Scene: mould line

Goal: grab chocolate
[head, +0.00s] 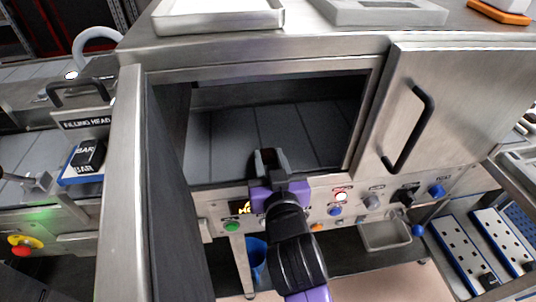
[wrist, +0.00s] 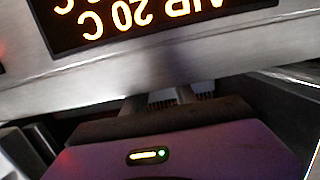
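No piece that I can name for certain as chocolate shows. A dark block (head: 90,154) with BAR lettering near it sits on a blue-edged white plate (head: 82,178) at the left; I cannot tell if it is chocolate. My gripper (head: 268,158) is at the lower front edge of an open metal cabinet (head: 235,75), far to the right of that block. Its fingers stand slightly apart with nothing visible between them. In the wrist view the fingers (wrist: 172,98) are partly hidden behind the purple gripper body, below a lit display.
The cabinet's dark interior (head: 280,130) looks empty. One door (head: 425,110) with a black handle is at the right, and another panel (head: 132,190) stands at the left. Below is a control panel (head: 345,205). White moulds (head: 460,245) lie at the lower right.

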